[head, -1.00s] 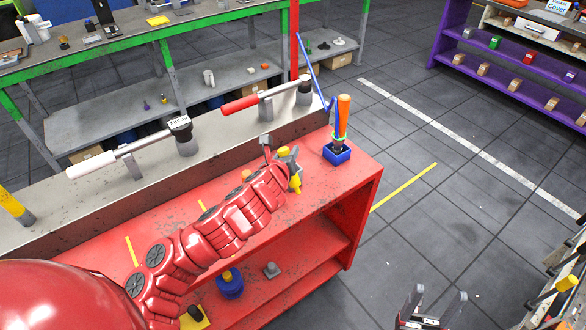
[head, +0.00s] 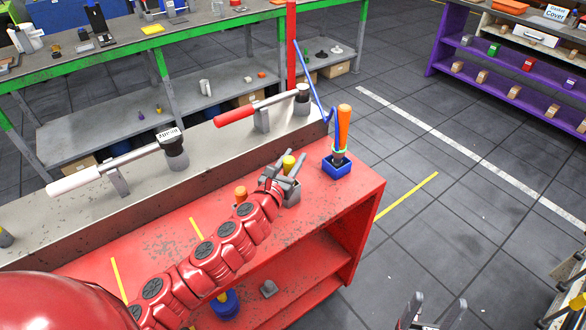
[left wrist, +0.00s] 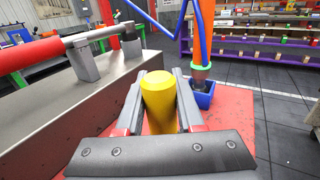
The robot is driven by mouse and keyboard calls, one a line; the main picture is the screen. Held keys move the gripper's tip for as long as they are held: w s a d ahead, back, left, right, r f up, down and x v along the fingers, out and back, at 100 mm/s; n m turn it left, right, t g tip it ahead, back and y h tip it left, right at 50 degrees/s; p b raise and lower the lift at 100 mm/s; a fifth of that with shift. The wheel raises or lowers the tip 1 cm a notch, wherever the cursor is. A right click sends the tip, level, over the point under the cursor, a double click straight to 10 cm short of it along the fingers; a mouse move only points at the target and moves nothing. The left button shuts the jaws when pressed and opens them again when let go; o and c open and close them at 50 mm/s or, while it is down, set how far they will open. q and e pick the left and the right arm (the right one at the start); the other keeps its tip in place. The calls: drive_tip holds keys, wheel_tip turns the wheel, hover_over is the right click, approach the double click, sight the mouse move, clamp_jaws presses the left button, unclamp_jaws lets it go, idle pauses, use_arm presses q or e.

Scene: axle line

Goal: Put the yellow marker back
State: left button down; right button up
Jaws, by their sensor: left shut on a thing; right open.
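The yellow marker (head: 289,162) stands roughly upright in my left gripper (head: 287,183), above the right part of the red bench top (head: 325,203). In the left wrist view, the marker (left wrist: 159,100) sits between the two grey fingers, which are shut on it. Its lower end is hidden, and I cannot tell whether it touches the bench. My right gripper (head: 436,312) is open and empty at the bottom edge of the head view, over the floor side.
A blue holder (head: 337,166) with an orange-handled tool (head: 343,125) stands just right of my left gripper. An orange-topped piece (head: 240,192) shows behind my arm. Torque wrenches with white (head: 74,181) and red (head: 235,115) handles rest on the grey ledge behind.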

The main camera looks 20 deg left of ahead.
use_arm(q)
drive_tip(key=shift+f, duration=0.85)
drive_tip(key=shift+f, duration=0.1)
drive_tip(key=shift+f, duration=0.15)
drive_tip(key=c, duration=0.5)
unclamp_jaws()
drive_tip(key=shift+c, duration=0.2)
